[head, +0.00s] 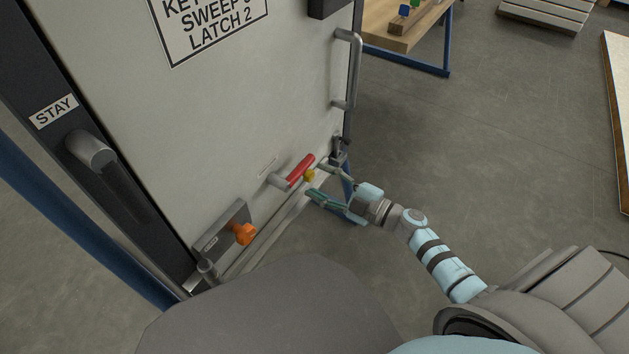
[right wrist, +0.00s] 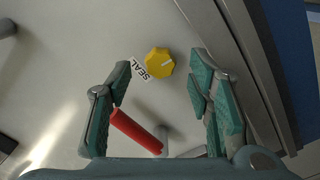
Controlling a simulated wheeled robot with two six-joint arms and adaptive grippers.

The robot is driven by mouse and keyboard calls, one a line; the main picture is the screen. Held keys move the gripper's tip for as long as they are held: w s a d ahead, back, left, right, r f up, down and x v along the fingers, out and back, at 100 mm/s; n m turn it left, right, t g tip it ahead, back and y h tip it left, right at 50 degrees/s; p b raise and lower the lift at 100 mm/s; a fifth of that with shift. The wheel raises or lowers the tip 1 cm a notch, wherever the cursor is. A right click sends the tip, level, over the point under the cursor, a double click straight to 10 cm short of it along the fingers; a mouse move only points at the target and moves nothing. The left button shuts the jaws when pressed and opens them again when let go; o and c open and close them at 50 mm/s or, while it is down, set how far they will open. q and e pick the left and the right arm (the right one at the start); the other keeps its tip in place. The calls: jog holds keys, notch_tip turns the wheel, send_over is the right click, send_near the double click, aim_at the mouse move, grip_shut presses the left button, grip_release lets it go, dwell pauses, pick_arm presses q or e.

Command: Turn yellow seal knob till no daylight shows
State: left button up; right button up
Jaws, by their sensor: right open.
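The yellow seal knob (head: 309,176) is on the lower part of the grey door (head: 230,110), near its far edge. In the right wrist view the knob (right wrist: 159,63) has a pale line on its face and a SEAL label (right wrist: 140,69) beside it. My right gripper (head: 325,182) is open and empty in front of the knob. In the right wrist view the knob lies ahead of and between the spread fingers (right wrist: 165,85), apart from both. The gap under the door is too small to judge for daylight. My left gripper is not in view.
A red-gripped lever (head: 300,169) sits close beside the knob; its red grip (right wrist: 136,131) also shows in the right wrist view. An orange knob (head: 243,234) is on a bracket to the left. A workbench (head: 400,22) stands behind right.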

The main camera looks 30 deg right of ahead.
jog(key=shift+x, duration=1.3)
grip_shut()
jog(key=m+p, duration=0.3)
jog(key=shift+r+p, duration=0.15)
jog(key=shift+p, duration=0.2)
jog(key=shift+m, duration=0.3)
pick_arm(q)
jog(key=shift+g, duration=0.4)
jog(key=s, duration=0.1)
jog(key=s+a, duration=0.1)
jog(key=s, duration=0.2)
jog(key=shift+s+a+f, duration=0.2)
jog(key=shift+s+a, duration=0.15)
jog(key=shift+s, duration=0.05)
pick_arm(e)
grip_release()
jog(key=shift+s+d, duration=0.1)
jog(key=shift+s, duration=0.05)
jog(key=v, duration=1.1)
jog(key=shift+s+d, duration=0.25)
jog(key=shift+s, duration=0.05)
